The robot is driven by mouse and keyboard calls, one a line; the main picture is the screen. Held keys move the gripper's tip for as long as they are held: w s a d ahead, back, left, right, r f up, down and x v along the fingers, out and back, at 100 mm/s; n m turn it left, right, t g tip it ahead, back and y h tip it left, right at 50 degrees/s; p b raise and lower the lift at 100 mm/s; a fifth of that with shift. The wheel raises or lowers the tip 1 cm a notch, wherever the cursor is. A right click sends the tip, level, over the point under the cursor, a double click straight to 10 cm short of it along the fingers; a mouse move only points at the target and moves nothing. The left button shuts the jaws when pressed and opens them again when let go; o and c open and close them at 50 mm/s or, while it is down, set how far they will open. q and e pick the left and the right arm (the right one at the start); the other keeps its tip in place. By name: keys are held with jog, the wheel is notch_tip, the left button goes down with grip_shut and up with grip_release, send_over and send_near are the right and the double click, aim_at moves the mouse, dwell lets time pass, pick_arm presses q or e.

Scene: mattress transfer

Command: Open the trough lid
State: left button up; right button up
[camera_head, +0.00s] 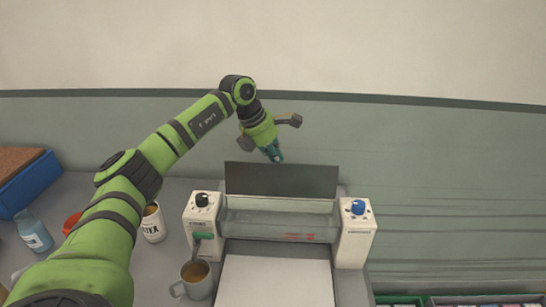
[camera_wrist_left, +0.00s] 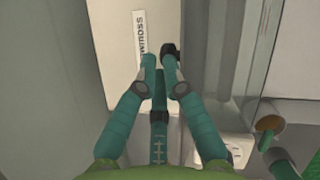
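The trough (camera_head: 280,222) is a clear bin between two white side units. Its dark lid (camera_head: 280,180) stands up along the back edge, and the trough front shows below it. My left gripper (camera_head: 274,153) points down just above and behind the lid's top edge; I cannot tell whether it touches it. In the left wrist view, my left gripper's teal fingers (camera_wrist_left: 160,60) are a little apart, with nothing seen held between them. A black piece sits at the right fingertip. My right gripper is not in view.
The left unit has a black knob (camera_head: 202,200), the right a blue knob (camera_head: 358,207). A wall (camera_head: 440,180) rises behind.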

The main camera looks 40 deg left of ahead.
aim_at(280, 166)
pick_arm(q)
jog(key=shift+o, duration=1.2)
jog(key=f, duration=0.2)
jog(key=shift+s+d+f+g, duration=0.25)
jog(key=shift+d+f+g, duration=0.05)
jog(key=shift+f, duration=0.1)
jog(key=shift+w+d+f, duration=0.2)
jog(key=shift+w+f, duration=0.05)
jog(key=shift+w, duration=0.4)
jog(key=shift+s+a+r, duration=0.15)
jog(key=shift+a+r, duration=0.1)
jog(key=shift+r, duration=0.2)
jog(key=v, duration=1.1)
jog(key=shift+r, duration=0.25)
jog(key=shift+d, duration=0.1)
jog(key=c, duration=0.8)
jog(key=shift+d+f+m, duration=0.1)
jog(key=shift+f+m, duration=0.05)
jog(key=shift+m, duration=0.35)
grip_shut()
jog(key=w+f+m+y, duration=0.2)
jog(key=f+m, duration=0.2)
jog(key=m, duration=0.6)
jog(key=w+d+f+m+t+y+b, duration=0.1)
jog(key=f+m, duration=0.4)
jog(key=m, duration=0.6)
jog(key=shift+w+d+y, duration=0.3)
jog(key=shift+w+y, duration=0.5)
jog(key=shift+y, duration=0.4)
